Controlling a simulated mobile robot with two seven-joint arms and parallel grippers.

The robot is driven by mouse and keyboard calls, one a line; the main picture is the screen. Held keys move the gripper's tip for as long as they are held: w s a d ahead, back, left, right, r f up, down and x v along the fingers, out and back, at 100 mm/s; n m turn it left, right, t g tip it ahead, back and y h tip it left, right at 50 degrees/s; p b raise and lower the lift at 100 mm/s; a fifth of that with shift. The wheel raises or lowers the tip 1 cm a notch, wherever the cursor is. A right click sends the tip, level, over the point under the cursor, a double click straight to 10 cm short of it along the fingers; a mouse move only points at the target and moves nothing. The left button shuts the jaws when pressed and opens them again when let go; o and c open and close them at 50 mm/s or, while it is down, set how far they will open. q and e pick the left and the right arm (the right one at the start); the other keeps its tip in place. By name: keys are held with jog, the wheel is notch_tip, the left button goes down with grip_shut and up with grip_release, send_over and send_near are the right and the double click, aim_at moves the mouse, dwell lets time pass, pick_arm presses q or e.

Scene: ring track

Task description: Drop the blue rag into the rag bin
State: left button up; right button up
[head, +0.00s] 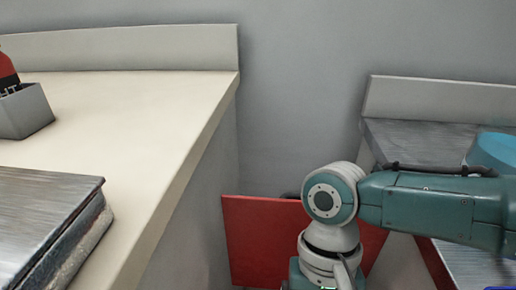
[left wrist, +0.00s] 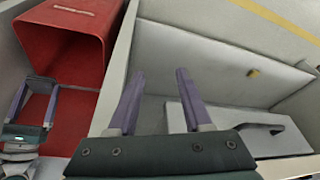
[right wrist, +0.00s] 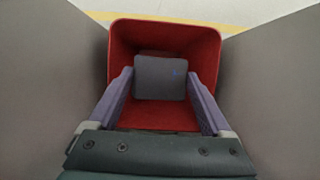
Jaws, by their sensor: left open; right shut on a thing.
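The rag bin is a red open-topped bin; in the head view its upper part (head: 262,240) shows in the gap between two counters. In the right wrist view the bin (right wrist: 118,50) lies around and beyond my right gripper (right wrist: 160,82). That gripper is shut on a slate-grey, folded-looking square with a small blue mark, which I take for the blue rag (right wrist: 155,85); it appears over the bin's opening. In the left wrist view the bin (left wrist: 75,35) is at the upper left, near my right gripper. My left gripper (left wrist: 158,75) is open and empty, outside the head view.
A cream counter (head: 130,105) on the left carries a grey box (head: 25,112) with a red bottle (head: 6,75) and a metal-topped block (head: 45,205). A grey metal counter (head: 425,140) stands right, bearing a blue round thing (head: 494,150). Grey walls flank the bin closely.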

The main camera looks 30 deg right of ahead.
notch_tip(320, 180, down, 6)
jog(key=b, duration=0.6)
jog(key=o, duration=1.4)
jog(key=p+v, duration=0.4)
jog(key=v, duration=0.6)
jog(key=shift+r, duration=0.15)
